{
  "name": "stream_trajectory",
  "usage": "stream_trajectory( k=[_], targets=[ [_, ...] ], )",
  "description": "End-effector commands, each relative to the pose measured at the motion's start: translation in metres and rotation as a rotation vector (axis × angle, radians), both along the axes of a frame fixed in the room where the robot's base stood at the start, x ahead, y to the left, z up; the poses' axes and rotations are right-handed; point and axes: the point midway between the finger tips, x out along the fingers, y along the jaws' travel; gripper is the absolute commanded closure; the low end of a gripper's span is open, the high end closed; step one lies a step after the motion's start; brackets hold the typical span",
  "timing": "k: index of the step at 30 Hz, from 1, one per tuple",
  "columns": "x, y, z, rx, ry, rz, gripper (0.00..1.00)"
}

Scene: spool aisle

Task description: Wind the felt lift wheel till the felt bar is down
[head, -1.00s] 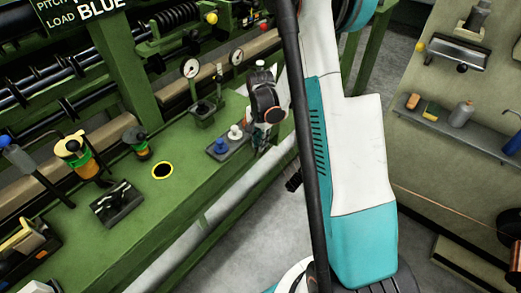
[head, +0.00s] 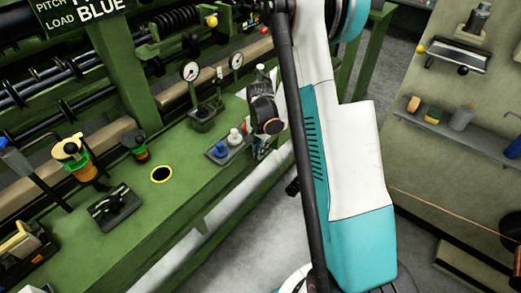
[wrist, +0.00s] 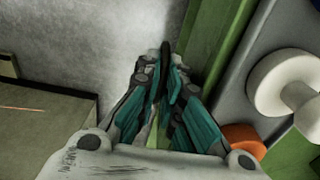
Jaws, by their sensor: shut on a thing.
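My gripper (head: 260,150) is at the front edge of the green bench, beside a small tray of bobbins. In the wrist view its fingers (wrist: 164,62) are closed together on a thin dark thing (wrist: 163,84), perhaps the rim of the felt lift wheel. The fingers hide most of it, so I cannot make out the wheel's shape or turn. A long tan bar (head: 122,134) runs along the machine behind the bench and may be the felt bar. I cannot tell its height above what lies under it.
A blue bobbin (head: 219,151) and a white bobbin (head: 235,138) stand on the tray; the white one is close at right in the wrist view (wrist: 287,84). Two gauges (head: 189,71) stand behind. Grey floor is clear at the front.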

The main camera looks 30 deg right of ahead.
Motion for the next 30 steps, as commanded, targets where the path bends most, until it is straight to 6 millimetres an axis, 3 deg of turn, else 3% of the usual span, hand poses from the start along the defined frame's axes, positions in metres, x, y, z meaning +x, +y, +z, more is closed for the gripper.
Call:
stream_trajectory(
  k=[30],
  targets=[
    [-0.004,0.014,-0.005,-0.493,-0.180,0.002,1.00]
  ],
)
